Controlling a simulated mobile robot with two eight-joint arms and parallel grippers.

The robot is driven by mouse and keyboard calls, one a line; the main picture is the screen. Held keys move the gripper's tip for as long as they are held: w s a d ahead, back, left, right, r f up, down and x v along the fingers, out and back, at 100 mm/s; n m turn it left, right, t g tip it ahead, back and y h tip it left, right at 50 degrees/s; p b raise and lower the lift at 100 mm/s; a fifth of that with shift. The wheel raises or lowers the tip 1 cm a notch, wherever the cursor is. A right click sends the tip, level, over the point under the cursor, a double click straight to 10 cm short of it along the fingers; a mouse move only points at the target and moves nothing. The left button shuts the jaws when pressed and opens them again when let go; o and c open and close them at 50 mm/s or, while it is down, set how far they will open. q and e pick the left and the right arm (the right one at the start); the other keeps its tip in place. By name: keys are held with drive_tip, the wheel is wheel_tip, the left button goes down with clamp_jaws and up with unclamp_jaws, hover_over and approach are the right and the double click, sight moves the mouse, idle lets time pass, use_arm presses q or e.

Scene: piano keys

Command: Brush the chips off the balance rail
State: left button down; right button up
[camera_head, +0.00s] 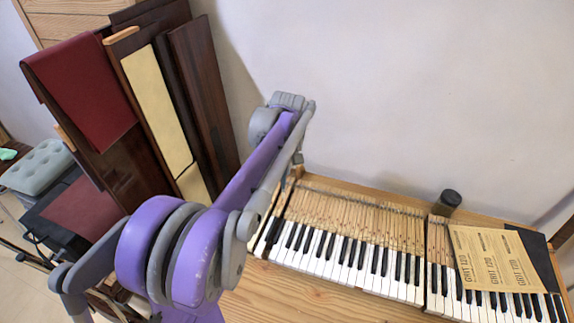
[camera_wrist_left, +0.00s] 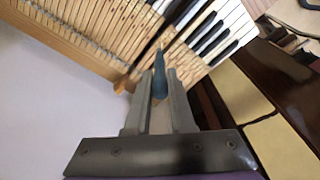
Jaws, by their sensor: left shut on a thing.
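The open keyboard shows in the head view, with bare wooden key sticks (camera_head: 350,212) behind the white and black keys (camera_head: 345,253). The same key sticks (camera_wrist_left: 95,28) show in the left wrist view. I cannot make out the balance rail or any chips on it. My left gripper (camera_wrist_left: 158,92) is shut on a slim, dark blue tapered thing (camera_wrist_left: 159,75), which looks like the brush. Its tip points toward the left end of the keyboard; I cannot tell whether it touches. In the head view, my left arm hides most of this gripper. My right gripper is out of view.
A brown printed sheet (camera_head: 490,258) covers the keys at the right. A dark round container (camera_head: 447,202) stands behind the keyboard. Dark wood panels (camera_head: 203,90) lean on the wall at the left. Bare wood (camera_head: 300,300) lies in front of the keys.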

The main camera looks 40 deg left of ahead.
use_arm(q)
drive_tip(key=b, duration=0.2)
hover_over(283, 193)
drive_tip(key=shift+w+f, duration=0.2)
drive_tip(key=shift+f, duration=1.95)
drive_tip(key=shift+f+b, duration=1.3)
drive_tip(key=shift+f, duration=0.9)
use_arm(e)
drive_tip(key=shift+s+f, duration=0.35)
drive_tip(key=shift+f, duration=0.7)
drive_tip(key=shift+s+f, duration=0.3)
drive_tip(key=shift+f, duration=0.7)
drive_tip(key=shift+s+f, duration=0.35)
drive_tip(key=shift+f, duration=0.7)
use_arm(q)
drive_tip(key=shift+f, duration=0.5)
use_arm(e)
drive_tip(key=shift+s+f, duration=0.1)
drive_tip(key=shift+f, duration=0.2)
use_arm(q)
drive_tip(key=shift+s, duration=0.15)
drive_tip(key=shift+s+d+r, duration=0.1)
drive_tip(key=shift+s, duration=0.15)
drive_tip(key=shift+w, duration=0.5)
drive_tip(key=shift+s, duration=0.45)
drive_tip(key=shift+w, duration=0.1)
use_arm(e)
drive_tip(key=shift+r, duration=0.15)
